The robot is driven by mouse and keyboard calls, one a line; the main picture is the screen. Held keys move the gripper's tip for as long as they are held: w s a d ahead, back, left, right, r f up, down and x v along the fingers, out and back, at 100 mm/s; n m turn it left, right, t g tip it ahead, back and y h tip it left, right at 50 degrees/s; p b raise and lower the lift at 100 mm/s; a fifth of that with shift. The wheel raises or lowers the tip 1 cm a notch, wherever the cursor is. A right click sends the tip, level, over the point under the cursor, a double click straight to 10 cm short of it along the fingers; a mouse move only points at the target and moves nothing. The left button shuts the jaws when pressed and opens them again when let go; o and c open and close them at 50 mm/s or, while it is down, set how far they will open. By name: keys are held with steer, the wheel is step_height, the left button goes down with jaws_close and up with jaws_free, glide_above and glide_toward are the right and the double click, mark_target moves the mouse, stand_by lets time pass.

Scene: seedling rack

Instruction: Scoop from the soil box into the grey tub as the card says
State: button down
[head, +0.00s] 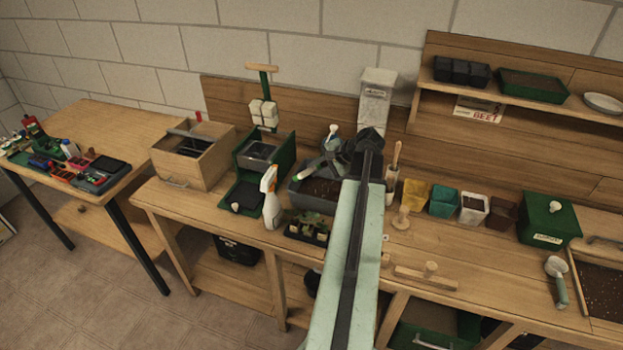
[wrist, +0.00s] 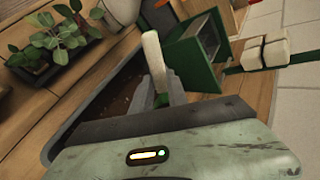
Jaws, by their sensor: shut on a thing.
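My gripper (wrist: 157,92) is shut on a cream-coloured handle (wrist: 153,55), which sticks up from between the fingers. What is at its lower end is hidden. In the head view the handle's pale top (head: 333,131) shows beside the end of my arm. The gripper is over the grey tub (head: 297,188), which has dark soil inside; its rim (wrist: 47,150) also shows in the wrist view. A framed soil box (head: 578,280) with dark soil is at the right end of the bench. A scoop with a green handle (head: 560,291) lies beside it. I cannot identify the card.
A spray bottle (head: 270,200) and a tray of seedlings (head: 307,229) stand in front of the tub. A green press (head: 262,150) is left of it. Several small pots, including a teal pot (head: 443,203), and a green box (head: 548,219) stand to the right. A seed packet (head: 479,109) hangs below the shelf.

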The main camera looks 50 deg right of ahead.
steer(key=t+b, duration=0.1)
steer(key=b, duration=0.2)
steer(key=s+m+t+b, duration=0.1)
steer(key=t+b, duration=0.3)
steer(key=b, duration=0.1)
steer(key=shift+s+d+f+m+b, duration=0.25)
steer(key=shift+s+f+m+b, duration=0.05)
steer(key=shift+s+b, duration=0.1)
steer(key=shift+s+r+t+h, duration=0.1)
steer(key=shift+r+t+h, duration=0.2)
steer(key=shift+t+h, duration=0.1)
steer(key=shift+r, duration=0.1)
